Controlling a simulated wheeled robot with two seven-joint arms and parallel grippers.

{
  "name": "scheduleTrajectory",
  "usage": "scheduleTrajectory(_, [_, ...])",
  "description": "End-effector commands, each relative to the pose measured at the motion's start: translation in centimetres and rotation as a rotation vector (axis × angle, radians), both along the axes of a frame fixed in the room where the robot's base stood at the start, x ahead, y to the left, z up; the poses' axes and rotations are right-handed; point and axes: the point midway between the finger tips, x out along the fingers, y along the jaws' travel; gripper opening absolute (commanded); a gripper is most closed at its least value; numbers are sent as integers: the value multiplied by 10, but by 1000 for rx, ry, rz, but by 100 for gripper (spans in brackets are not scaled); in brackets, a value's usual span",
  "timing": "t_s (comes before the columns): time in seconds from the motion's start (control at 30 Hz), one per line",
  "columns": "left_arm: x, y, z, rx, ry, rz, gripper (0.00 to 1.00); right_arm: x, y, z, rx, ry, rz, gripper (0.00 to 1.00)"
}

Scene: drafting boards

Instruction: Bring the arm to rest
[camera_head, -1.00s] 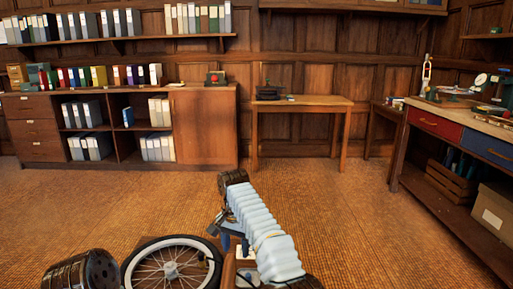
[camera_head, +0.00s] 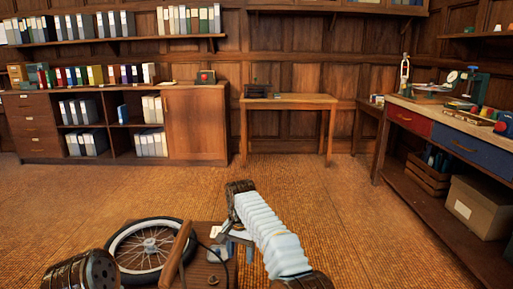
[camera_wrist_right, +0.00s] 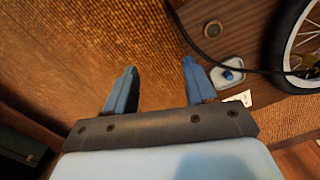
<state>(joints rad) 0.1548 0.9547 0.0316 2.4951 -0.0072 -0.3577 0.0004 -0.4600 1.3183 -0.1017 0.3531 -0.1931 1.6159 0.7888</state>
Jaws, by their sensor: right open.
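My right arm (camera_head: 270,235), with pale ribbed sleeve and dark joints, is bent over the near right edge of a wooden board (camera_head: 228,268). Its gripper (camera_wrist_right: 160,84) shows best in the right wrist view, where its two blue fingers stand apart with nothing between them. The fingers are above the woven floor, beside the board's edge. In the head view the gripper is small and partly hidden by the arm. A dark part of my left arm (camera_head: 85,272) shows at the bottom left; its gripper is out of the picture.
A spoked wheel (camera_head: 148,250) lies on the board, with a wooden bar across its right side. A small white dish (camera_wrist_right: 228,74) holding something blue and a black cable lie near the right finger. A workbench (camera_head: 455,125) stands at right. Open floor (camera_head: 345,215) lies ahead.

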Motion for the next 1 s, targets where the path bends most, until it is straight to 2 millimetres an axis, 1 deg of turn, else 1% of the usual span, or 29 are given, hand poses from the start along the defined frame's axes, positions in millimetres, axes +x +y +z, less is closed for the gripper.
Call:
scheduleTrajectory(0.17, [0, 0, 1, -1, 0, -1, 43, 7, -13, -39, 27, 12, 36, 55])
scheduleTrajectory(0.27, [0, 0, 1, -1, 0, -1, 43, 9, -23, -69, 51, 17, 61, 55])
scheduleTrajectory(0.37, [0, 0, 1, -1, 0, -1, 43, 6, -36, -104, 80, 21, 91, 55])
scheduleTrajectory(0.43, [0, 0, 0, 0, 1, -1, 43, -1, -46, -132, 107, 24, 111, 55])
scheduleTrajectory(0.47, [0, 0, 0, -1, 0, -1, 43, -5, -52, -146, 121, 25, 120, 55])
scheduleTrajectory(0.5, [0, 0, 0, -1, 0, -1, 43, -14, -60, -166, 141, 26, 132, 55])
scheduleTrajectory(0.53, [0, -1, 0, -1, 0, -1, 43, -23, -66, -182, 157, 25, 142, 55])
scheduleTrajectory(0.57, [0, -1, 0, -1, 0, -1, 43, -33, -73, -198, 174, 24, 151, 55])
scheduleTrajectory(0.6, [0, -1, 0, -1, 0, -1, 43, -50, -82, -218, 198, 21, 163, 55])
scheduleTrajectory(0.67, [0, 0, 1, -1, 0, -1, 43, -79, -94, -244, 233, 12, 177, 55])
scheduleTrajectory(0.7, [0, 0, 1, -1, 0, -1, 43, -101, -101, -259, 253, 4, 185, 55])
scheduleTrajectory(0.77, [0, 0, 1, -1, 0, -1, 43, -137, -113, -278, 282, -8, 191, 55])
scheduleTrajectory(0.8, [0, 0, 1, 0, 1, -1, 43, -163, -119, -286, 298, -19, 195, 55])
scheduleTrajectory(0.87, [0, 0, 1, -1, 0, -1, 43, -201, -128, -294, 317, -34, 199, 55])
scheduleTrajectory(0.9, [0, 0, 1, -1, 0, -1, 43, -227, -133, -297, 326, -44, 201, 55])
scheduleTrajectory(1.0, [0, 0, 1, -1, 0, -1, 43, -281, -143, -295, 339, -70, 203, 55])
